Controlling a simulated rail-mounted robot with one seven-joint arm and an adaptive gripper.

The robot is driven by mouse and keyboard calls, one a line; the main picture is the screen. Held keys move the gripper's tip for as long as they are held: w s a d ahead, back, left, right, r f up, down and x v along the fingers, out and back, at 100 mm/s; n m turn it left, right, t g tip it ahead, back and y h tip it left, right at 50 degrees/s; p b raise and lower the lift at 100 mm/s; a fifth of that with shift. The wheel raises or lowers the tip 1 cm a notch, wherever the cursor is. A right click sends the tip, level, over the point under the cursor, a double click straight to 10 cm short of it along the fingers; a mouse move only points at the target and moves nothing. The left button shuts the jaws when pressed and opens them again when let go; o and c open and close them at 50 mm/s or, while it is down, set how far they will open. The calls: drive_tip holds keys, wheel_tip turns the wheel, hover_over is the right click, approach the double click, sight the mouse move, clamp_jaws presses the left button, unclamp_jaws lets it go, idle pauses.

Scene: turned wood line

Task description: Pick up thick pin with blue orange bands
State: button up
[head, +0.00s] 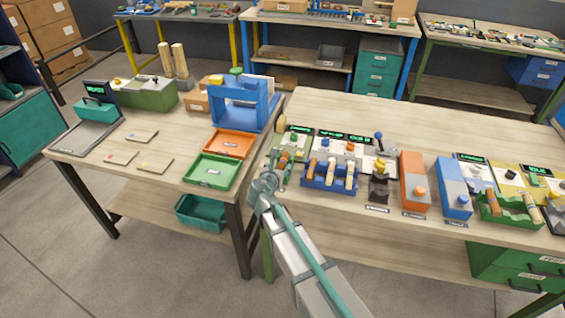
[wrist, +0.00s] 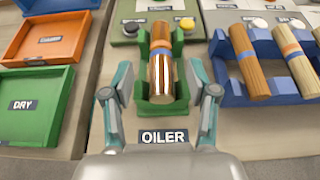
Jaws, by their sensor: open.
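A thick, glossy brown pin (wrist: 161,76) lies in a green cradle (wrist: 181,88) labelled OILER in the wrist view. Blue and orange bands show near its far end. My gripper (wrist: 160,88) is open, with one finger on each side of the cradle and pin. I see no contact between fingers and pin. In the head view my gripper (head: 265,184) is at the table's left end, by the oiler; the pin is small and partly hidden there.
A blue rack (wrist: 234,92) right of the oiler holds several banded wooden pins. A green DRY tray (wrist: 62,112) and an orange tray (wrist: 20,52) lie left. Orange (head: 413,172) and blue (head: 452,187) stations stand further right. The table behind the stations is clear.

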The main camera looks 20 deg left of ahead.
sight(281, 164)
drive_tip(key=p+x, duration=0.1)
drive_tip(key=x, duration=0.3)
drive_tip(key=shift+s+d, duration=0.1)
clamp_jaws()
drive_tip(key=shift+r, duration=0.1)
